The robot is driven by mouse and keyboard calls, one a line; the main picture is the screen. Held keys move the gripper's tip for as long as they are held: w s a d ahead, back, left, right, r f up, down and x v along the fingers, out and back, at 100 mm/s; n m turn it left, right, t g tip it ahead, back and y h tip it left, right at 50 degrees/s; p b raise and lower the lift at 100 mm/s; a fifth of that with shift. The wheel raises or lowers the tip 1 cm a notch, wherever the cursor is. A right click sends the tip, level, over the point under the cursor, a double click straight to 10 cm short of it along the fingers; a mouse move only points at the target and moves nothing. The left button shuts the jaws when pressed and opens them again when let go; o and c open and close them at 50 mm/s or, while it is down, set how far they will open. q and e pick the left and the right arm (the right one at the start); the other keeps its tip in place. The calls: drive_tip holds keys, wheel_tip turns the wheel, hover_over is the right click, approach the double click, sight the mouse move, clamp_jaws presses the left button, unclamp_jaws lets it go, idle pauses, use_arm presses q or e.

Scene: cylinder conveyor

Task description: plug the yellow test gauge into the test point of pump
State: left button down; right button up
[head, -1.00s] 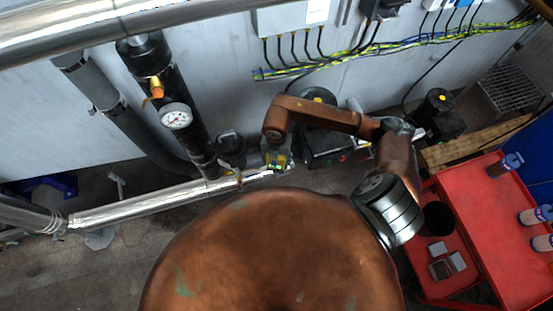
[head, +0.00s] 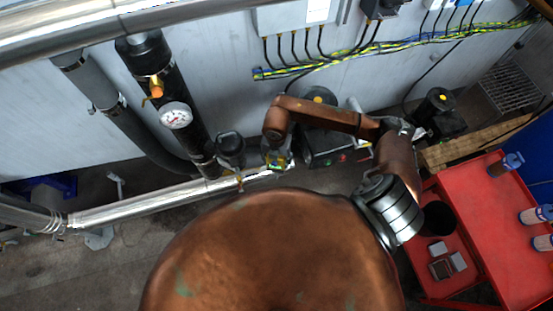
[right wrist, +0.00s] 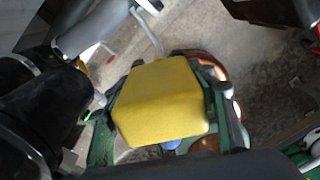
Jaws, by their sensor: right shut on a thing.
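The yellow test gauge (right wrist: 160,103) fills the middle of the right wrist view as a blocky yellow body. My right gripper (right wrist: 165,135) is shut on it, with a green finger on each side. In the head view my right gripper (head: 277,160) is small, and only a bit of yellow shows there. It hangs beside a black capped cylinder (head: 230,145), above the silver pipe. A black pump-like unit (head: 325,145) stands behind my right arm and is partly covered by it. I cannot make out the test point. My left gripper is not in view.
A black pipe with a round white dial (head: 176,115) and a brass valve (head: 157,87) rises at the left. A silver pipe (head: 140,203) runs low across the left. A red cart (head: 490,230) stands at the right. In the right wrist view, dark cylinders (right wrist: 22,85) are close at left.

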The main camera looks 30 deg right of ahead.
drive_tip(key=shift+f+b, duration=0.85)
drive_tip(key=shift+f, duration=0.6)
drive_tip(key=o, duration=1.5)
drive_tip(key=shift+c, duration=0.2)
wheel_tip(320, 180, up, 12)
drive_tip(key=shift+r, duration=0.1)
